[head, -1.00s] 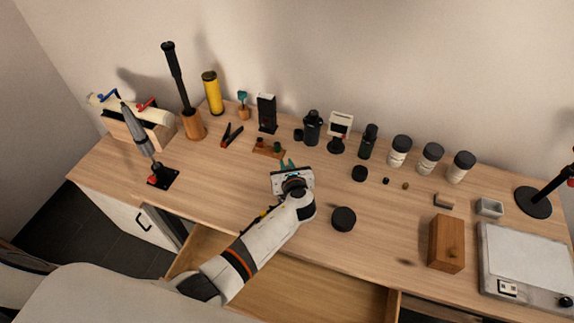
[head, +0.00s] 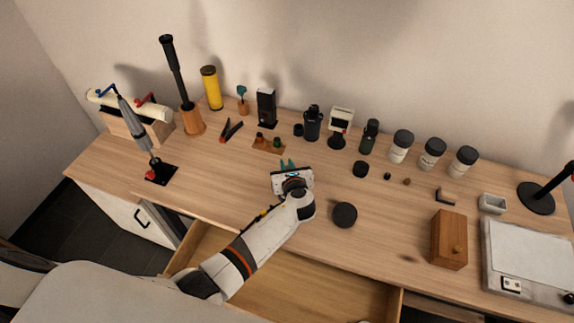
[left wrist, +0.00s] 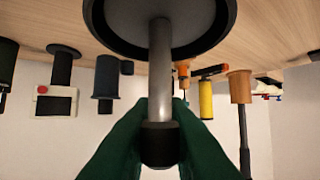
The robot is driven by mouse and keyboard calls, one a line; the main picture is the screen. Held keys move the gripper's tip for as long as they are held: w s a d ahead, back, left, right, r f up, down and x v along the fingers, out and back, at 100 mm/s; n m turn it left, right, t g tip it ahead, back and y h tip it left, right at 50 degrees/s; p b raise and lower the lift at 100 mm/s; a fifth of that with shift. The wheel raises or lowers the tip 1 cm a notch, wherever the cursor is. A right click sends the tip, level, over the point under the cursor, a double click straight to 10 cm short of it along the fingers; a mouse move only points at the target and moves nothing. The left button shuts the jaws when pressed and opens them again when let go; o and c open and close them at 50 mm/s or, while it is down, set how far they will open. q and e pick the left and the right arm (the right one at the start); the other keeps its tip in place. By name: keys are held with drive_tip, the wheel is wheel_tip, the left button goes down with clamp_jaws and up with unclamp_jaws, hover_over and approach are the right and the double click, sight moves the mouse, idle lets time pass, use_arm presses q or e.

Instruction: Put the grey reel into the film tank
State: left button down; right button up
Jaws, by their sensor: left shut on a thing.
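My left gripper (head: 288,163) is above the middle of the table in the head view, and its arm hides what is under it. In the left wrist view its green fingers (left wrist: 159,150) are shut on the black-collared end of a grey metal rod, which I take for the grey reel's stem (left wrist: 160,75). The rod runs to a wide round dark-rimmed thing (left wrist: 97,28) with a grey inner face, apparently the film tank with the reel at its mouth. How deep the reel sits I cannot tell. My right gripper is out of view.
A black disc (head: 344,215) lies to the right of my left gripper. A wooden block with small bits (head: 268,146) is behind it. Bottles (head: 402,145), a dark canister (head: 312,124) and a yellow tube (head: 211,88) stand along the back. An open drawer (head: 290,277) is in front.

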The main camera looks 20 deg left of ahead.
use_arm(q)
drive_tip(key=shift+f+b, duration=0.35)
drive_tip(key=shift+f, duration=0.25)
drive_tip(key=c, duration=1.3)
unclamp_jaws()
drive_tip(key=v, duration=1.2)
drive_tip(key=shift+r, duration=0.1)
